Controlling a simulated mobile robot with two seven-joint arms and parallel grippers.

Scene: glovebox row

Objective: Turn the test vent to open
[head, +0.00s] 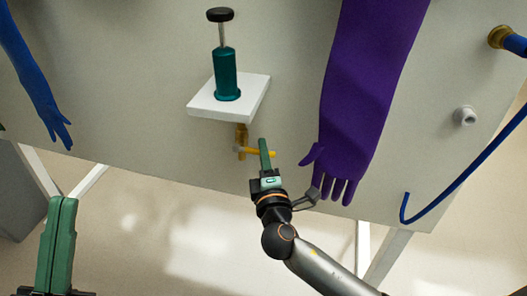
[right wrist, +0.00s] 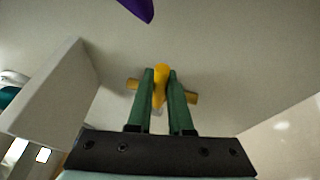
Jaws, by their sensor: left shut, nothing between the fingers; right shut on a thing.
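The test vent is a small brass valve (head: 241,136) on the grey panel, just below a white shelf. Its yellow lever (head: 246,151) sticks out to the right, crosswise to the brass body. My right gripper (head: 264,149) is shut on this lever. In the right wrist view, the yellow lever (right wrist: 161,76) stands between the green fingers (right wrist: 160,78), and the brass body (right wrist: 133,84) runs across behind them. The fingers hide part of the lever and body. My left gripper (head: 66,202) is shut and empty at the lower left, away from the panel.
The white shelf (head: 232,112) bears a teal cylinder (head: 226,75) with a black knob, close above the valve. A purple glove (head: 360,95) hangs right of my right gripper. A blue glove (head: 38,90) hangs at left. A blue hose (head: 455,180) hangs at right.

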